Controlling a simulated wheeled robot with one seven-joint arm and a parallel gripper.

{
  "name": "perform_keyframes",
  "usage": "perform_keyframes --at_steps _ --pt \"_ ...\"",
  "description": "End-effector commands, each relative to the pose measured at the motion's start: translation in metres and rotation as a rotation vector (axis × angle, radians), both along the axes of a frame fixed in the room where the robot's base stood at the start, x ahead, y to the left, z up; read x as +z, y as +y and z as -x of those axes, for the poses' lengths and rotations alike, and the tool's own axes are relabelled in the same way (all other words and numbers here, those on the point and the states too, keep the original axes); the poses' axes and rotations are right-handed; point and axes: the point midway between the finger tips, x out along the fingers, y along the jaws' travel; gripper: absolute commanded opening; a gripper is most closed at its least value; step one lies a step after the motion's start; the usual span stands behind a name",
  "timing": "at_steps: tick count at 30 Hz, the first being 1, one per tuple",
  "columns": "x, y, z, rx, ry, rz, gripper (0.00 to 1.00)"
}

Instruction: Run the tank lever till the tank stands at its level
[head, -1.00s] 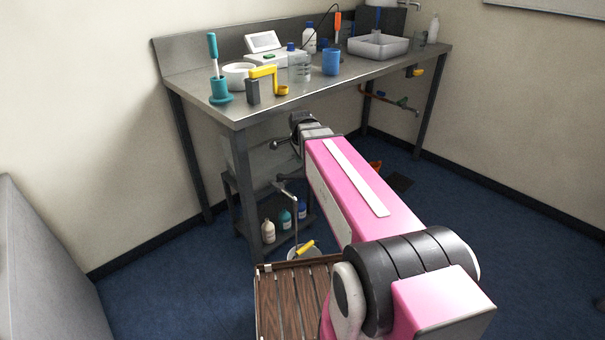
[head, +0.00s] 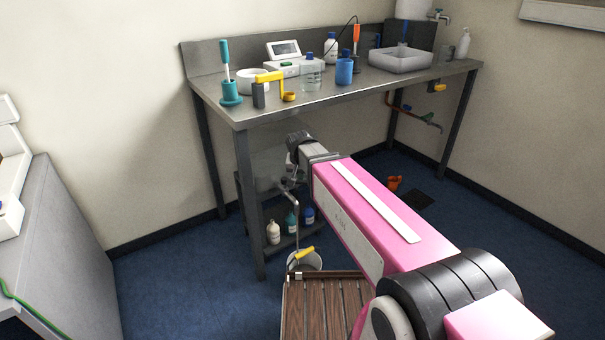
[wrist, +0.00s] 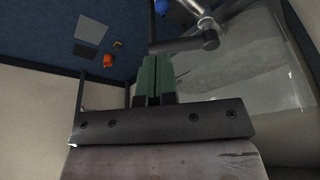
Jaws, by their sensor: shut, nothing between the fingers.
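The tank (head: 268,168) is a clear, greyish box under the left end of the bench, partly hidden by my arm. In the wrist view its clear wall (wrist: 245,85) fills the right side; I cannot make out a level mark. A metal lever with a dark cylindrical grip (wrist: 185,43) crosses the top of the wrist view, just beyond my fingertips. What looks like the same lever (head: 287,187) shows beside the tank in the head view. My gripper (wrist: 155,60) is shut and empty, its green fingers together close to the grip; contact cannot be told.
A downpipe (head: 297,220) runs to a white bucket (head: 304,262) with a yellow handle. Several bottles (head: 291,222) stand on the low shelf. A slatted wooden platform (head: 325,308) lies in front. The steel bench (head: 330,98) with labware is above; its front leg (head: 250,205) is close to the tank.

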Motion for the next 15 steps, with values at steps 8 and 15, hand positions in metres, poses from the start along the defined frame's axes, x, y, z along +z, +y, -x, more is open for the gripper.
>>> perform_keyframes --at_steps 8,15 --pt "-0.043 -0.001 -0.014 -0.002 0.002 0.000 0.00" --pt "-0.071 -0.002 -0.035 -0.003 -0.001 -0.001 0.00"
